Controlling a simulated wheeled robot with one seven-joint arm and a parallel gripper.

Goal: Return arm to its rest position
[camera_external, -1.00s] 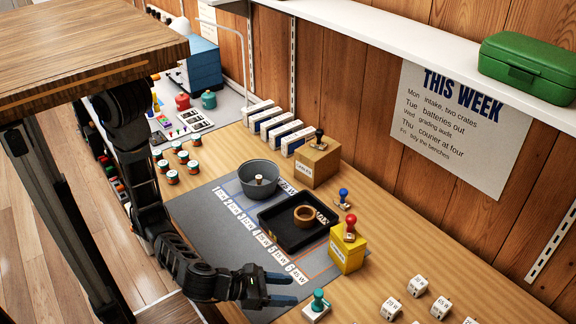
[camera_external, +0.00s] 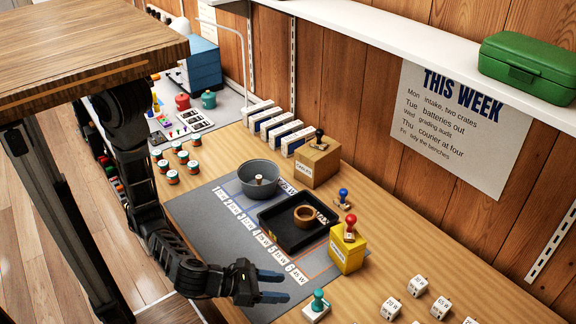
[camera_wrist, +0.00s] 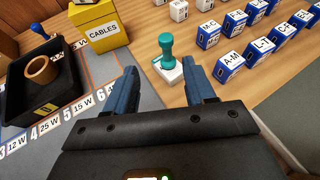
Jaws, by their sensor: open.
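My gripper (camera_external: 274,286) is open and empty, with its two blue fingers apart above the front edge of the grey mat (camera_external: 196,216). In the wrist view my gripper (camera_wrist: 163,88) has a teal-handled stamp (camera_wrist: 168,52) showing beyond and between its fingertips. The same stamp stands on the table just right of the fingers in the external view (camera_external: 317,303). I cannot tell the exact height of the fingers above the table.
On the mat are a grey bowl (camera_external: 259,183) and a black tray (camera_external: 283,235) holding a brown ring (camera_external: 304,215). A yellow CABLES box (camera_external: 347,254) stands at the mat's right edge. Labelled blocks (camera_wrist: 207,35) lie beyond the stamp. A wooden tabletop (camera_external: 80,45) overhangs my arm.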

